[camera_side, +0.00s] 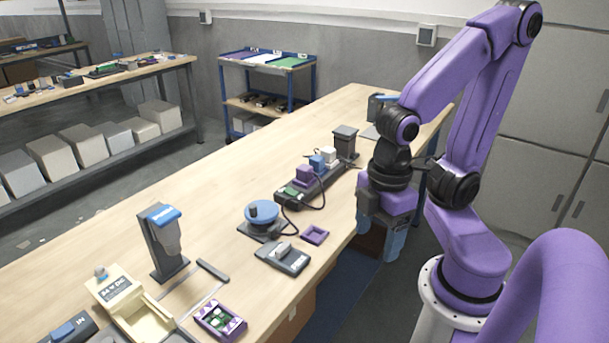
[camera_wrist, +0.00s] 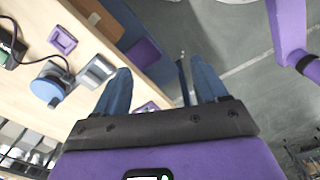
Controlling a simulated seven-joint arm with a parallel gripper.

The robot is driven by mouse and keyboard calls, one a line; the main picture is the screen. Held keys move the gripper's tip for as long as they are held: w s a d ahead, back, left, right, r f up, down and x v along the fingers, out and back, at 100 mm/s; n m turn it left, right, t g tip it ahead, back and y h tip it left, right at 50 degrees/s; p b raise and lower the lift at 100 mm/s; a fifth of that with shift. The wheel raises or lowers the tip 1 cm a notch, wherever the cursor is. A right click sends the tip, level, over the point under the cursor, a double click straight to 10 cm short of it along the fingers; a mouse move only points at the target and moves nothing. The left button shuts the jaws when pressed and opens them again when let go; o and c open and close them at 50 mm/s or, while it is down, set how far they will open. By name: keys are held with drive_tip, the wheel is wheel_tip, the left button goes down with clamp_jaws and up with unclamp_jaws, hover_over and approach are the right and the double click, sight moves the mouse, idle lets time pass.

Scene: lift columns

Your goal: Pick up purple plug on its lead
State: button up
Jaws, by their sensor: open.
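The purple plug (camera_side: 304,174) sits on a long dark strip (camera_side: 328,185) on the bench, beside a blue plug (camera_side: 317,164) and a white plug (camera_side: 329,154). A dark lead (camera_side: 292,205) loops from the strip area toward a blue-topped reel (camera_side: 261,213). I cannot trace which plug it joins. My gripper (camera_side: 379,234) hangs beyond the bench's right edge, to the right of the plug and apart from it. In the wrist view my gripper (camera_wrist: 160,88) is open and empty, with floor showing between its blue fingers. The purple plug cannot be made out there.
A purple square frame (camera_side: 315,235) and a grey device (camera_side: 283,258) lie near the bench edge. A dark post (camera_side: 345,142) stands at the strip's far end. A stand with a blue-topped tool (camera_side: 163,240) is nearer.

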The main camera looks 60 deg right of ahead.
drive_tip(key=shift+w, duration=0.1)
drive_tip(key=w+d+r+n+h, duration=0.1)
drive_tip(key=w+d+r+n, duration=0.1)
drive_tip(key=w, duration=1)
drive_tip(key=w+d+r+n, duration=0.1)
drive_tip(key=w+d+r, duration=0.2)
drive_tip(key=w, duration=0.9)
drive_tip(key=n, duration=0.2)
hover_over(304, 167)
drive_tip(key=shift+h, duration=0.4)
wheel_tip(304, 167, down, 12)
drive_tip(key=shift+f, duration=0.1)
drive_tip(key=shift+d+f, duration=0.1)
drive_tip(key=shift+f, duration=2.55)
drive_tip(key=shift+c, duration=0.3)
